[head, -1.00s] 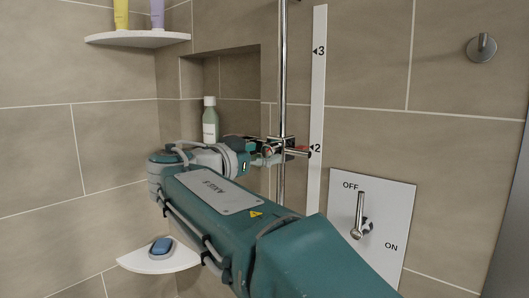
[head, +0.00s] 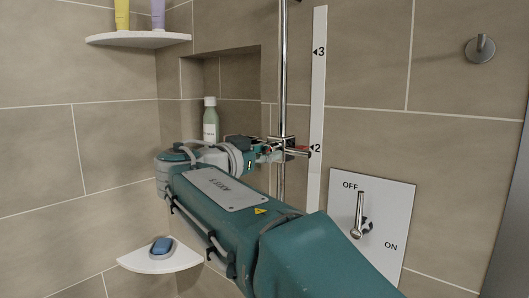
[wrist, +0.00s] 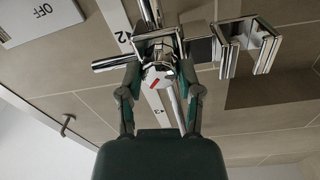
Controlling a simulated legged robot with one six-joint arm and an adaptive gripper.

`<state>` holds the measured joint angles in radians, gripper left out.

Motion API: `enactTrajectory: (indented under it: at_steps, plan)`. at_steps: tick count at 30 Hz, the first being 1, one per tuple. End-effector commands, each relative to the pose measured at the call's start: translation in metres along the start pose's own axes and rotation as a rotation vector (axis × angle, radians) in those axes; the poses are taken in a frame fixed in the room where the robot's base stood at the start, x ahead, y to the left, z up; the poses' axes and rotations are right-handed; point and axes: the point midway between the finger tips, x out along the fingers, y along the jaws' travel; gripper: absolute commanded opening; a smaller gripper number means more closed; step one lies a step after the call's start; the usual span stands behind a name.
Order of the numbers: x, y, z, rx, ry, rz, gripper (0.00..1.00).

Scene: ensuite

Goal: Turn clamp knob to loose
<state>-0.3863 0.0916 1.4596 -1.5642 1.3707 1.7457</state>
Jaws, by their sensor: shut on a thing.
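The clamp knob (wrist: 159,76) is a small round silver knob with a red mark, on the chrome clamp (wrist: 157,45) in the wrist view. My gripper (wrist: 162,84) is shut on the knob, one finger on each side. In the head view my gripper (head: 262,153) reaches the clamp (head: 284,147) from the left, and my arm and gripper hide the knob there. The clamp sits around the vertical chrome rail (head: 283,75). Its red-tipped pointer (head: 303,150) is level with mark 2 on the white scale strip (head: 318,100).
A plate with OFF and ON marks and a lever (head: 358,215) is on the wall at lower right. Corner shelves (head: 140,41) and (head: 160,262) hold tubes and blue soap. A hook (head: 481,48) is at upper right.

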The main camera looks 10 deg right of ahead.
Motion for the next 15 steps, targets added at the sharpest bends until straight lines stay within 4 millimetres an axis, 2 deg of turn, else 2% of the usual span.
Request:
enactTrajectory:
  at_steps: [8, 15]
  plan:
    - [0.0014, -0.0006, -0.0016, -0.027, 0.005, -0.004, 0.00]
    - [0.0013, -0.0011, -0.0013, -0.149, 0.010, -0.005, 0.00]
